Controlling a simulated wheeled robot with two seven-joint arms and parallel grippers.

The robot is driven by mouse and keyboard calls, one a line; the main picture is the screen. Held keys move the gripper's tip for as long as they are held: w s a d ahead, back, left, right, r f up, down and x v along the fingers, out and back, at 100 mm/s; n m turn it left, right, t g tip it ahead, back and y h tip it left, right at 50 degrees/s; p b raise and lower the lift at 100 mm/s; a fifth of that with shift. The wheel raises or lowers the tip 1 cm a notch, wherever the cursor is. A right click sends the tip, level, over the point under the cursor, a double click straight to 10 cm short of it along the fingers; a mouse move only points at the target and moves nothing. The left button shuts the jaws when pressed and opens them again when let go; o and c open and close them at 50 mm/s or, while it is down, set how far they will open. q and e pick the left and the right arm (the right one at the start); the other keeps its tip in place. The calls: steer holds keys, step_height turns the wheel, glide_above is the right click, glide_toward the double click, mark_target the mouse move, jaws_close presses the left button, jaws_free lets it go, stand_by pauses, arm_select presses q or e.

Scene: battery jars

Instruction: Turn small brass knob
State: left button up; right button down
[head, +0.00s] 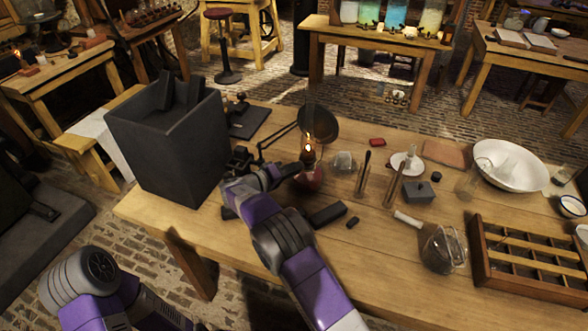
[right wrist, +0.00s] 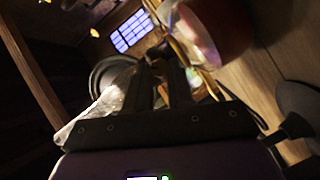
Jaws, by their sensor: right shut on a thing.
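A lit oil lamp (head: 311,178) with a reddish glass base and a small flame stands on the wooden table, left of centre in the head view. Its reddish body also shows large at the top of the right wrist view (right wrist: 222,25). My right gripper (head: 293,169) reaches the lamp's burner from the left, and its fingertips are close together there. In the right wrist view the two dark fingers (right wrist: 160,65) are nearly closed. The small brass knob is hidden between the fingertips. My left arm shows at lower left, but its gripper is out of view.
A tall dark box (head: 170,150) stands left of my right arm. A round dark reflector (head: 318,122) on an arm is behind the lamp. A glass piece (head: 344,162) and upright tubes (head: 364,172) stand close to its right. A dark block (head: 328,215) lies in front.

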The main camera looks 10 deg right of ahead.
steer(key=shift+f+n+h, duration=0.2)
steer(key=shift+n+h, duration=0.45)
steer(key=shift+n, duration=0.85)
steer(key=shift+f+n+h, duration=0.2)
steer(key=shift+n+h, duration=0.45)
steer(key=shift+n, duration=0.85)
steer(key=c, duration=1)
jaws_free()
steer(key=shift+a, duration=0.15)
steer(key=p+v, duration=0.1)
steer(key=v, duration=0.6)
steer(key=shift+s+a, duration=0.1)
steer(key=shift+a, duration=0.05)
